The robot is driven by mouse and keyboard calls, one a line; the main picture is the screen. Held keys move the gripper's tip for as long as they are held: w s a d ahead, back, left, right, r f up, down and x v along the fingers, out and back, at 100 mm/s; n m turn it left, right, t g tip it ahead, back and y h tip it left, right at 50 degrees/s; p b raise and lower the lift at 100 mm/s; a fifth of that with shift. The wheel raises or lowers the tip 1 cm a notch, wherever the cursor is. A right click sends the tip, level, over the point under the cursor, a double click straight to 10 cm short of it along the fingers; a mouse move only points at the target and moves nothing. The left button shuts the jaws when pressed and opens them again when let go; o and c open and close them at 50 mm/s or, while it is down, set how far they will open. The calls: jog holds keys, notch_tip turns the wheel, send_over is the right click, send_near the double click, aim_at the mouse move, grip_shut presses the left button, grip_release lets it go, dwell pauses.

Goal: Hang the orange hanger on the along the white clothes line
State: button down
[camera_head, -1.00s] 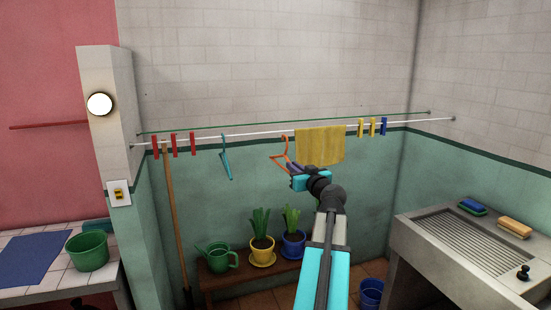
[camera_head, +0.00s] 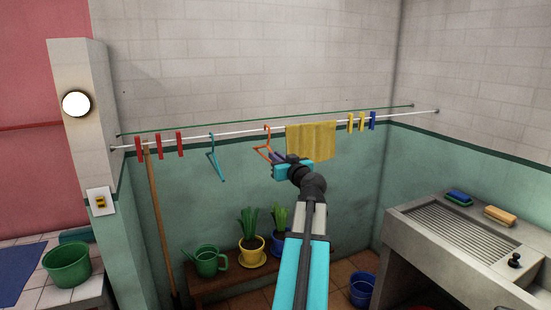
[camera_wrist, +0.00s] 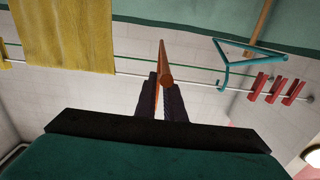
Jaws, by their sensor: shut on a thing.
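The orange hanger (camera_head: 264,149) is held in my gripper (camera_head: 272,157), close to the white clothes line (camera_head: 232,134). Its hook reaches up to about the line's height in the head view; I cannot tell whether it is over the line. In the wrist view, my gripper (camera_wrist: 163,98) is shut on the orange hanger (camera_wrist: 163,70), which is seen nearly edge-on. The white line (camera_wrist: 133,75) runs behind it there. The hanger sits between a teal hanger and a yellow towel.
The teal hanger (camera_head: 215,158) hangs to the left and the yellow towel (camera_head: 311,141) to the right. Red clothespins (camera_head: 159,146) and yellow clothespins (camera_head: 356,122) sit farther out. A green line (camera_head: 220,124) runs behind. Potted plants (camera_head: 252,238) and a sink (camera_head: 450,250) stand below.

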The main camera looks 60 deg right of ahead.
aim_at(267, 158)
jog(key=shift+w+d, duration=0.1)
jog(key=shift+p+x, duration=2.7)
jog(key=shift+x, duration=1.6)
jog(key=shift+f+b, duration=1.15)
jog(key=shift+b, duration=0.55)
jog(key=c, duration=1.8)
grip_release()
jog(key=shift+o, duration=0.2)
jog(key=shift+b+v, duration=2)
jog(key=shift+v, duration=4.9)
